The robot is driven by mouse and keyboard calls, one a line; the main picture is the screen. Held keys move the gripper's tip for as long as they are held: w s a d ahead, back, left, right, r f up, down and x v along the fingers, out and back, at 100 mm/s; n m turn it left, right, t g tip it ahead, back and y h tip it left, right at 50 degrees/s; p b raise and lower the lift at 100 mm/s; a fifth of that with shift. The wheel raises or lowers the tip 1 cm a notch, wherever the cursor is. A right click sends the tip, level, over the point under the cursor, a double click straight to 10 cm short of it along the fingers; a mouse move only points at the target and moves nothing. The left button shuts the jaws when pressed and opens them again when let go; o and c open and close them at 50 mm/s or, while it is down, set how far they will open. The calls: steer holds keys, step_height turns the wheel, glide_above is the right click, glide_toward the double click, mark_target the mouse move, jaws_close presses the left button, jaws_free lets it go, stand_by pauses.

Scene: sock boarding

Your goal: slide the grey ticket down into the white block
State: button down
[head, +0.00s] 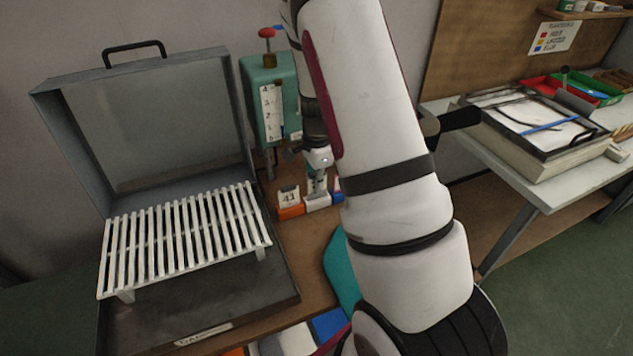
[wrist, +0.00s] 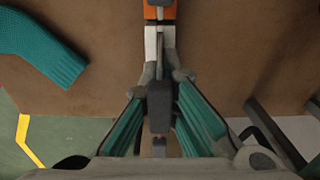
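The white block (head: 317,203) stands in a short row on the brown bench, between an orange block and a blue one. It also shows in the wrist view (wrist: 151,42), just beyond my fingertips. My gripper (head: 317,166) points down right over the white block. In the wrist view my fingers (wrist: 163,74) come close together around a thin grey piece, seen edge-on, which looks like the grey ticket (wrist: 160,52). Its lower part shows in the head view just above or at the block's top. I cannot tell whether its lower edge is inside the slot.
The orange block (head: 290,212) on the left holds a white card marked with dark figures (head: 289,196). A teal press-like device (head: 258,72) stands behind. An open grey case with a slatted white rack (head: 185,240) is at left. A teal knitted piece (wrist: 50,55) lies on the bench.

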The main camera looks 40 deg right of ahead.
steer(key=shift+f+b, duration=0.5)
steer(key=shift+f, duration=0.4)
steer(key=c, duration=1.7)
jaws_free()
steer(key=shift+r, duration=0.15)
step_height(320, 180, up, 12)
steer(key=shift+f, duration=0.1)
